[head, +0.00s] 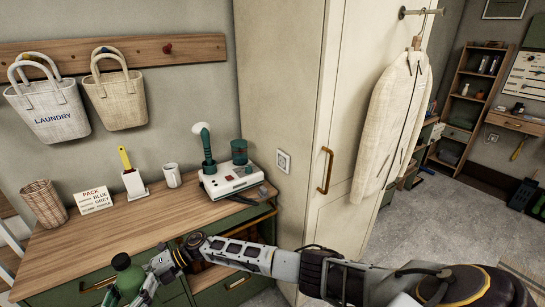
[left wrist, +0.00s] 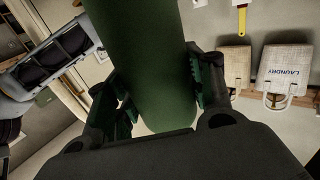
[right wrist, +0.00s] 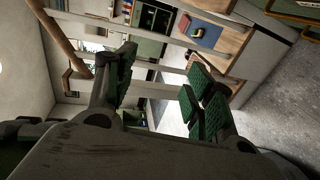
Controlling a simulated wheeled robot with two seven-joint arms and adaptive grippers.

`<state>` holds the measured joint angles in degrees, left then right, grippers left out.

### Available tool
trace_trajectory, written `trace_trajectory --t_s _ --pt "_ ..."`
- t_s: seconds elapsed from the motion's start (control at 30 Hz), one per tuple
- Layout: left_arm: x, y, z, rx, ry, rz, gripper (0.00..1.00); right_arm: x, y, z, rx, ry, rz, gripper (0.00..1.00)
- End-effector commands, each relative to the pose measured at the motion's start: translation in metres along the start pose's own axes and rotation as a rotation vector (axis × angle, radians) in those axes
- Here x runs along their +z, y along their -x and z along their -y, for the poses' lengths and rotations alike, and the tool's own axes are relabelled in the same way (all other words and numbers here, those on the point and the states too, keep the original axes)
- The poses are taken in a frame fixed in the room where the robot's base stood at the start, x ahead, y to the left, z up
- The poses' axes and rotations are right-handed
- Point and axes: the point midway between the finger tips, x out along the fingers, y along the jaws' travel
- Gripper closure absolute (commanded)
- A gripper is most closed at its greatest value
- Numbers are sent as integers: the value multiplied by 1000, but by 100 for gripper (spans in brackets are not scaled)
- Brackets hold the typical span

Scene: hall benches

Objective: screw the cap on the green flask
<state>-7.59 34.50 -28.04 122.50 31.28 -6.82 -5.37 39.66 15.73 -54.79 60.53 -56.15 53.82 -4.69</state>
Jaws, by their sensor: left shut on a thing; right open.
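The green flask (head: 128,280) is at the lower left of the head view, in front of the wooden bench top. My left gripper (head: 146,286) is shut on it. In the left wrist view the flask (left wrist: 152,60) is a plain green cylinder between the two finger pads of the left gripper (left wrist: 158,95). No separate cap is recognisable. My right gripper (right wrist: 160,92) is open and empty in the right wrist view, and is not seen in the head view.
The bench top (head: 90,245) holds a wicker basket (head: 43,203), a sign (head: 95,200), a yellow-handled brush (head: 130,178), a white mug (head: 172,175) and a white-and-green device (head: 231,178). A tall cabinet (head: 285,80) stands at its right. Bench in front is clear.

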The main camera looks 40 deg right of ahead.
Motion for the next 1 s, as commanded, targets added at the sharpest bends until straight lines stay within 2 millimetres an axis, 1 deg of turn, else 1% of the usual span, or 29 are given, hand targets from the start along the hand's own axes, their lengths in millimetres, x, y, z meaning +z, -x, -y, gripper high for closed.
trace_trajectory --t_s 0.03,0.37,0.5,0.57,0.77,1.0 --pt "-2 0 0 0 -1 -3 100 -2 2 14 4 -24 21 46" --pt "-2 0 0 0 -1 -3 100 -10 15 94 22 -165 174 46" --pt "-2 0 0 0 -1 -3 100 -14 23 129 26 -237 249 46" --pt "-2 0 0 0 -1 -3 100 -16 27 144 29 -272 284 46" --pt "-2 0 0 0 -1 -3 100 -24 43 194 37 -402 410 46" --pt "-2 0 0 0 -1 -3 100 -38 69 259 46 -596 588 46"
